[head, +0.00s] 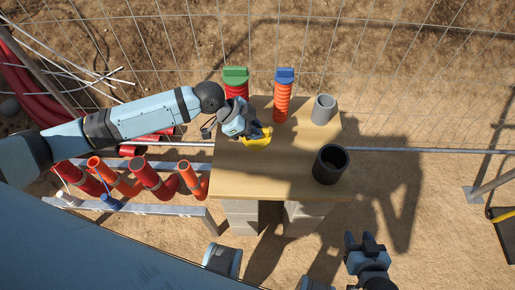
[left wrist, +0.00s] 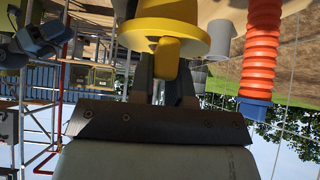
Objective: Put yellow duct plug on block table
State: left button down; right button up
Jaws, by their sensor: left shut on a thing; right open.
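The yellow duct plug (head: 257,139) is over the left-middle part of the wooden block table (head: 245,182). My left gripper (head: 252,131) is shut on it. In the left wrist view the yellow plug (left wrist: 166,22) shows its round flange, with its handle between the dark fingers (left wrist: 166,85). I cannot tell whether the plug touches the table top. My right gripper (head: 364,246) is open and empty, in front of the table at the lower right.
An orange corrugated duct with a blue plug (head: 284,76), a duct with a green plug (head: 235,77) and a grey cylinder (head: 323,109) stand along the table's back. A dark pot (head: 330,164) stands at the right. Orange pipes (head: 152,180) line a rail at left. The table's front middle is clear.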

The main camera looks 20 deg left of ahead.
pick_arm(q)
notch_tip(320, 180, down, 12)
jog(key=shift+r, duration=0.2)
jog(key=shift+f, duration=0.15)
jog(key=c, duration=1.1)
grip_release()
